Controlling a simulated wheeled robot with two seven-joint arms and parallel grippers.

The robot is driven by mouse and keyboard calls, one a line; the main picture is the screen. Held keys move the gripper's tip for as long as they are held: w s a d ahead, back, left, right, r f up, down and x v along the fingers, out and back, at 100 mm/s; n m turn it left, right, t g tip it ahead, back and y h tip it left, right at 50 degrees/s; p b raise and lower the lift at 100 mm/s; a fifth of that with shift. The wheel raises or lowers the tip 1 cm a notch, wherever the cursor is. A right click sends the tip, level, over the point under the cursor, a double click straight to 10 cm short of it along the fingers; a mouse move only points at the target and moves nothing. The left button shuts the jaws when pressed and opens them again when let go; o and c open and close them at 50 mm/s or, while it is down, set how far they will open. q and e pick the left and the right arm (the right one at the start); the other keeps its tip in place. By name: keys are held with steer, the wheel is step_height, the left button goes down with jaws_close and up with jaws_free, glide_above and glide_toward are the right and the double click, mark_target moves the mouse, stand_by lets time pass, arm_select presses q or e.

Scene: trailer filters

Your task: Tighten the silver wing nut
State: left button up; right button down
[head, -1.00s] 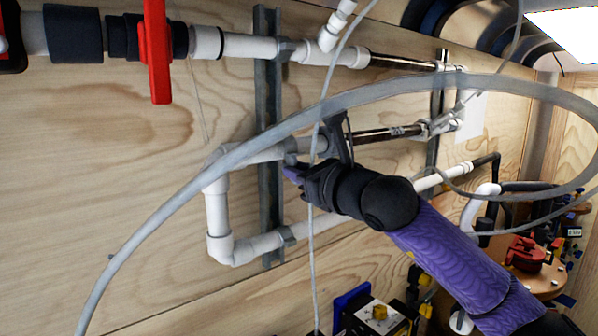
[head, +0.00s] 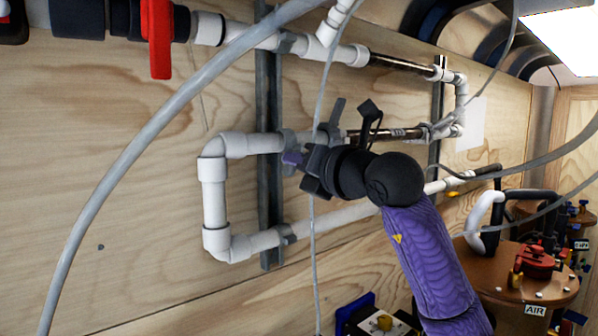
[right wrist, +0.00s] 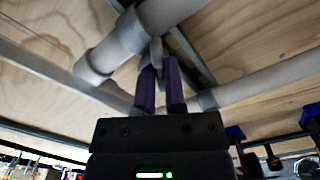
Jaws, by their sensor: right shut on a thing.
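My right gripper (head: 292,160) reaches in from the lower right to the vertical metal strut (head: 268,190), where the middle white pipe (head: 250,143) crosses it. In the right wrist view, its two purple fingers (right wrist: 160,75) point up at the pipe clamp. They are shut on a small grey piece between their tips, which looks like the silver wing nut (right wrist: 156,50). The fingers cover part of the nut, so its wings and how far it is threaded cannot be made out. My left gripper is not in view.
A pale flexible hose (head: 160,115) loops across the left, and a thin cable (head: 313,235) hangs close to my right gripper. A red valve handle (head: 158,38) is at upper left. Brown-topped canisters (head: 525,270) stand at lower right. Bare plywood (head: 120,230) lies left of the pipes.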

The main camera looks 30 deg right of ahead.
steer(key=m+b, duration=0.1)
steer(key=m, duration=0.9)
steer(key=shift+r+m, duration=0.1)
steer(key=shift+m, duration=0.5)
steer(key=c, duration=0.7)
jaws_free()
